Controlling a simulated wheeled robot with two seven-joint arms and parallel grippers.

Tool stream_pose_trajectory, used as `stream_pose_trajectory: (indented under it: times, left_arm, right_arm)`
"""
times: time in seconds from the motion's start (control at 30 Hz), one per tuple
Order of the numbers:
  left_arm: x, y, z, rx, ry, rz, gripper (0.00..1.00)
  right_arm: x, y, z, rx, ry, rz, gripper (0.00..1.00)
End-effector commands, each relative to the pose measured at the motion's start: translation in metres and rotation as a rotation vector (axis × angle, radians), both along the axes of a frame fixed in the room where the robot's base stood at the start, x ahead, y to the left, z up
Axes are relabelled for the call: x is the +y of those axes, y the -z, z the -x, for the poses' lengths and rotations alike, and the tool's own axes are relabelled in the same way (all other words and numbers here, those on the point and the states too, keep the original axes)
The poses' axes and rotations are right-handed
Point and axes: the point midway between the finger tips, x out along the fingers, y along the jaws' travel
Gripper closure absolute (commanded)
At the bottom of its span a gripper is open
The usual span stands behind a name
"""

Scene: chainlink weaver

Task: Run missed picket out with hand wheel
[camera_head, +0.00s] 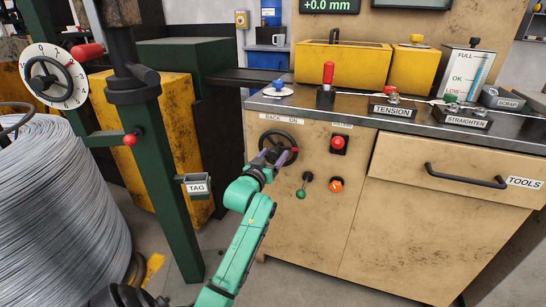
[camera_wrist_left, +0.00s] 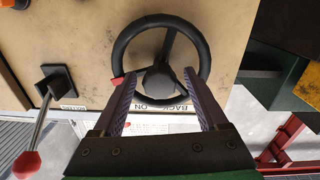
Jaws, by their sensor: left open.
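A black hand wheel (camera_head: 266,140) is on the tan cabinet front under a label reading BACK and a second word. It also shows in the left wrist view (camera_wrist_left: 119,50), with a dark hub and a spoke. My left gripper (camera_head: 278,157) is in front of the wheel. In the left wrist view the gripper (camera_wrist_left: 159,77) is open, its fingers on either side of the hub and overlapping the near rim. I cannot tell whether they touch it. I cannot make out a missed picket. My right gripper is not in view.
A red button (camera_head: 338,143), a green-knobbed lever (camera_head: 303,188) and an orange knob (camera_head: 336,185) sit close right of the wheel. A drawer (camera_head: 450,168) is further right. A green post (camera_head: 168,180) with a TAG box and a wire coil (camera_head: 60,210) stand left.

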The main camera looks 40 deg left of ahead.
Motion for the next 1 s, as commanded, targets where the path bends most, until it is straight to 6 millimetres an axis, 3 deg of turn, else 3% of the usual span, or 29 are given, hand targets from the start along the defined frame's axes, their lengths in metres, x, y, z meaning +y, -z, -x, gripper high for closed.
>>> stream_pose_trajectory:
  times: [0.07, 0.2, 0.27, 1.0]
  left_arm:
    - [-0.0002, 0.0000, 0.0002, 0.000, 0.000, 0.000, 0.28]
    - [-0.0003, 0.0002, 0.0003, 0.000, 0.000, 0.000, 0.81]
    - [-0.0004, 0.0002, 0.0003, 0.000, 0.000, 0.000, 1.00]
    - [-0.0009, 0.0010, 0.0003, 0.001, 0.001, 0.001, 1.00]
  right_arm:
    - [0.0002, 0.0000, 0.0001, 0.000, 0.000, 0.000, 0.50]
    - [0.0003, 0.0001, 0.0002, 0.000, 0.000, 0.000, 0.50]
    - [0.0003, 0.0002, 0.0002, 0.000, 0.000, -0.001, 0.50]
    - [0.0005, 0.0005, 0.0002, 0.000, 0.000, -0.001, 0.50]
